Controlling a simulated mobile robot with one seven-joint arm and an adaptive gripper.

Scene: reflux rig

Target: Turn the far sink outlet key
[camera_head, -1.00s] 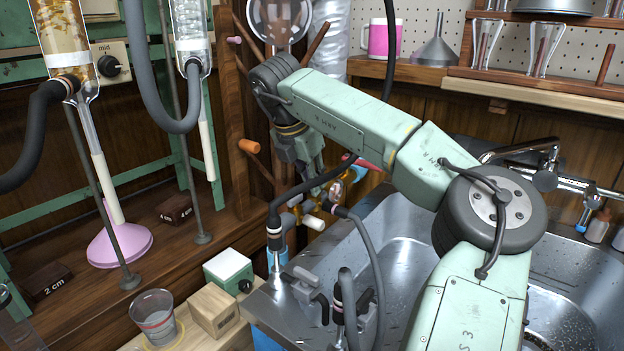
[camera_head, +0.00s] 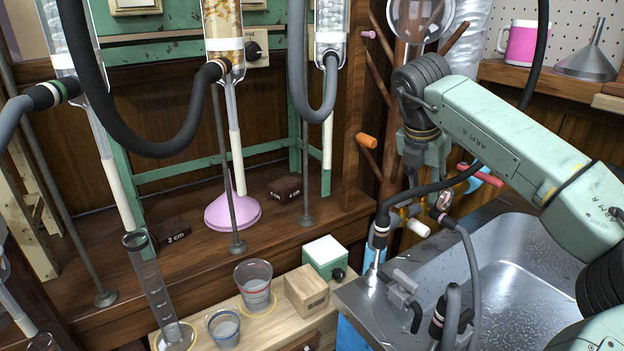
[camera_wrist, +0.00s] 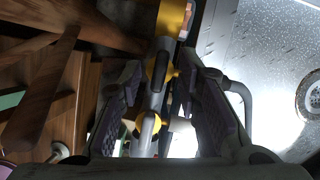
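My gripper (camera_head: 425,190) hangs pointing down over the back left corner of the steel sink (camera_head: 510,235), beside a brass-and-grey outlet fitting. In the wrist view my gripper (camera_wrist: 168,110) has its two dark fingers apart, with the outlet fitting (camera_wrist: 154,90) and its yellow parts between them. Gaps show beside the fitting; contact is hard to tell. A pale, short handle (camera_head: 418,227) sticks out below the fingers in the head view. A red handle (camera_head: 480,174) shows to their right. The fingers and hoses partly hide the fitting, so the key's angle is unclear.
A wooden peg stand (camera_head: 372,150) rises close left of my gripper. Dark hoses (camera_head: 470,265) loop in front. Grey clamp-like fittings (camera_head: 403,288) stand at the sink's near corner. Beakers (camera_head: 254,285) and a wooden block (camera_head: 307,290) sit left. The sink basin has free room.

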